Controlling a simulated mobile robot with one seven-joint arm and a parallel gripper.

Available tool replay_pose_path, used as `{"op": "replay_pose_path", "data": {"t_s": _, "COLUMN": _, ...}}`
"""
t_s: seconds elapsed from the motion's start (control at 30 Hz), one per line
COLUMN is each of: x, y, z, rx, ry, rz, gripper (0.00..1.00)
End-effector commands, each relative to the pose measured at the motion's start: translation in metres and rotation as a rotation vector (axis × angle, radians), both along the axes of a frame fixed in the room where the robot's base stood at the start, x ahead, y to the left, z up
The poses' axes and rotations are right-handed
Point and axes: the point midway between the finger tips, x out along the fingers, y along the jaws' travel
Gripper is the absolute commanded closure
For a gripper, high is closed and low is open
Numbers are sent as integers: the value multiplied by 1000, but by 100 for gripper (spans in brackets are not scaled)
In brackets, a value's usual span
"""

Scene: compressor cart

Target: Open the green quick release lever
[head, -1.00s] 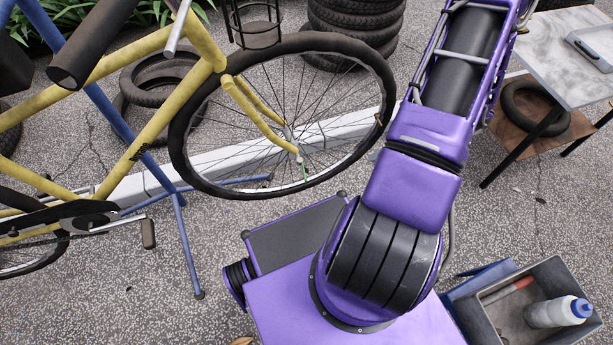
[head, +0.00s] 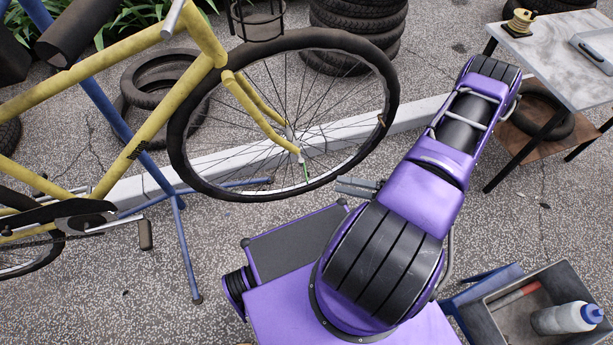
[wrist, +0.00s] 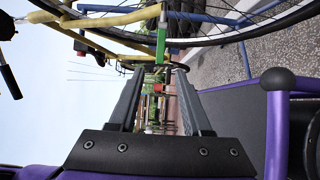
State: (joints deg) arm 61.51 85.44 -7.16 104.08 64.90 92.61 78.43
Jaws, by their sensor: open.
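The green quick release lever (head: 305,172) hangs below the hub of the yellow bicycle's front wheel (head: 384,88), at the end of the yellow fork (head: 262,118). In the wrist view the lever (wrist: 160,46) shows upright, just beyond and between my fingertips. My gripper (head: 340,186) is right of the wheel's lower rim in the head view, partly hidden by my arm. In the wrist view my gripper (wrist: 157,72) is open, with nothing between its two grey fingers. It appears apart from the lever.
A blue stand (head: 178,215) holds the bicycle. Stacked tires (head: 355,28) stand behind. At right are a marble-topped table (head: 545,50) with a yellow spool (head: 522,22), and a grey bin (head: 500,325) holding a white bottle (head: 567,317). Pale kerb runs behind the wheel.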

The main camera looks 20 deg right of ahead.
Motion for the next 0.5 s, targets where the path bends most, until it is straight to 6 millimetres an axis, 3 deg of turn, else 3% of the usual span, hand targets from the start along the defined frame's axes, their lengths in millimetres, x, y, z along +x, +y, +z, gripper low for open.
{"op": "replay_pose_path", "data": {"t_s": 0.2, "x": 30, "y": 39, "z": 0, "rx": 1, "ry": 0, "rz": 3, "gripper": 51}}
{"op": "replay_pose_path", "data": {"t_s": 0.5, "x": 59, "y": 77, "z": 0, "rx": -1, "ry": 1, "rz": 2, "gripper": 51}}
